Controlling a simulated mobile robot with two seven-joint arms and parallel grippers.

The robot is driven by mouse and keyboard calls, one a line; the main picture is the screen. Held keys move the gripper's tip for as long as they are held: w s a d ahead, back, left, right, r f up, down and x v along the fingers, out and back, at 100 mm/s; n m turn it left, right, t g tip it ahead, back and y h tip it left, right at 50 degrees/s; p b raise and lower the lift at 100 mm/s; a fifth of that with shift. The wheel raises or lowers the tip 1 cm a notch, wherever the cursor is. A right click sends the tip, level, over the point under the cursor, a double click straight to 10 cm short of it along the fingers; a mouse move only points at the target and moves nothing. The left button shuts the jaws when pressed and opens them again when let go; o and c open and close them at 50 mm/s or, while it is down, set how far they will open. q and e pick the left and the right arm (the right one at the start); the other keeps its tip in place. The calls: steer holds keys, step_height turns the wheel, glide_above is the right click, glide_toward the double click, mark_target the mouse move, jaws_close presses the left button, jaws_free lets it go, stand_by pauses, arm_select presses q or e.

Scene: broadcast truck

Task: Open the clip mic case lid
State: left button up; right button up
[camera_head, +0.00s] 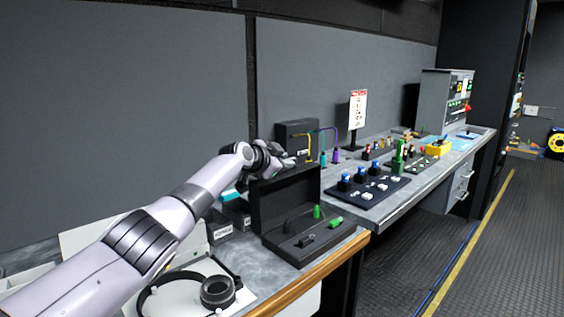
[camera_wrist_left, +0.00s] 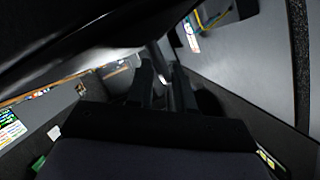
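The clip mic case (camera_head: 286,192) is a black box on the near end of the grey desk. Its lid stands up, roughly upright, at the back. Green-tipped and black clip mics (camera_head: 316,212) lie in its dark tray. My left gripper (camera_head: 288,162) is at the top edge of the raised lid, on its far side; I cannot tell whether it touches. In the left wrist view dark finger shapes (camera_wrist_left: 163,88) show mid-frame, but the dark image does not show if they are open or shut. My right gripper is out of view.
A black panel with blue-capped knobs (camera_head: 366,188) lies right of the case. Behind are coloured hooks (camera_head: 322,150), a sign (camera_head: 357,108) and a grey cabinet (camera_head: 446,100). Headphones (camera_head: 216,290) lie in front. A grey wall (camera_head: 340,70) stands close behind; the floor at right is free.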

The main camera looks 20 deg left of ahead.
mark_target(269, 182)
arm_select(q)
steer(key=shift+s+a, duration=0.1)
steer(key=shift+s, duration=0.05)
steer(key=shift+s+a+r, duration=0.15)
steer(key=shift+s, duration=0.15)
steer(key=shift+v, duration=0.95)
steer(key=shift+d+v, duration=0.1)
steer(key=shift+v, duration=0.95)
steer(key=shift+d+v, duration=0.15)
steer(key=shift+v, duration=0.9)
